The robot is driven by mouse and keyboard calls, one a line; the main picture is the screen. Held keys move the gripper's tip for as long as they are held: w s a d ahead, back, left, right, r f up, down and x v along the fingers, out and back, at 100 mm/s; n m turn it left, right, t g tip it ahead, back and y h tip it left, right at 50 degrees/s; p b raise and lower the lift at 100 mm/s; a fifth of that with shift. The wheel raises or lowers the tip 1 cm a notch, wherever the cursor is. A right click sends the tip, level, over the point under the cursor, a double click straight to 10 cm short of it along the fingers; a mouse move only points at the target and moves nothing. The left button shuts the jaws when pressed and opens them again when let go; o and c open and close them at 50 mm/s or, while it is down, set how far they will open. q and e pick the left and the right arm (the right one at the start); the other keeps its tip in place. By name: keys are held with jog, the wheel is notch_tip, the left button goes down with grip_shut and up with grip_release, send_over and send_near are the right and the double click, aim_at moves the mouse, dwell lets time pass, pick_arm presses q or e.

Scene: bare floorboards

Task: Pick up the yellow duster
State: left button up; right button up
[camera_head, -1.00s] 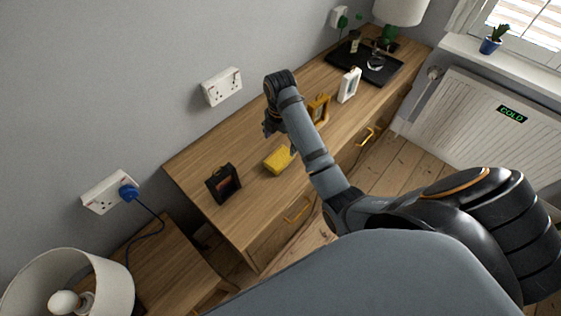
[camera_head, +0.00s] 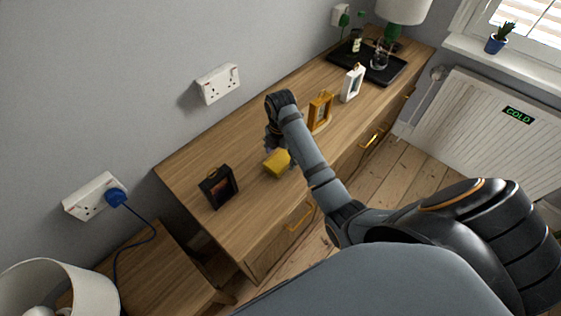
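The yellow duster (camera_head: 275,163) lies on the wooden drawer unit (camera_head: 215,150), near its front edge. It is a small yellow block, and its right end meets my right arm in the picture. My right gripper (camera_head: 271,143) hangs below the wrist, just behind the duster in the picture. It is small, dark and partly hidden by my own arm, so I cannot tell whether its fingers are open or touch the duster. My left gripper is not in view.
A black photo frame (camera_head: 218,187) stands left of the duster. An orange frame (camera_head: 320,111) and a white frame (camera_head: 352,83) stand to the right. A black tray (camera_head: 395,78) and a lamp (camera_head: 403,10) are at the far end. The wall is behind.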

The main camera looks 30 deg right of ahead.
aim_at(280, 160)
jog(key=shift+w, duration=0.1)
jog(key=c, duration=1)
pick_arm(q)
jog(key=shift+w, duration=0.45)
pick_arm(e)
jog(key=shift+r, duration=0.3)
jog(key=r+p, duration=0.3)
jog(key=r, duration=0.1)
jog(key=shift+s+a+r, duration=0.1)
jog(key=shift+s+a, duration=0.05)
jog(key=shift+s, duration=0.15)
pick_arm(q)
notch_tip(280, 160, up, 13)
jog(key=p, duration=1)
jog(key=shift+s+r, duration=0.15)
pick_arm(e)
jog(key=s+a+r, duration=0.1)
jog(key=s+r, duration=0.1)
jog(key=s, duration=0.2)
jog(key=s+a+r, duration=0.2)
jog(key=s+r, duration=0.1)
jog(key=s, duration=0.1)
jog(key=s+a+r, duration=0.1)
jog(key=s+r, duration=0.2)
jog(key=s, duration=0.1)
jog(key=shift+s+a+r, duration=0.1)
jog(key=shift+s+a, duration=0.05)
jog(key=shift+s, duration=0.2)
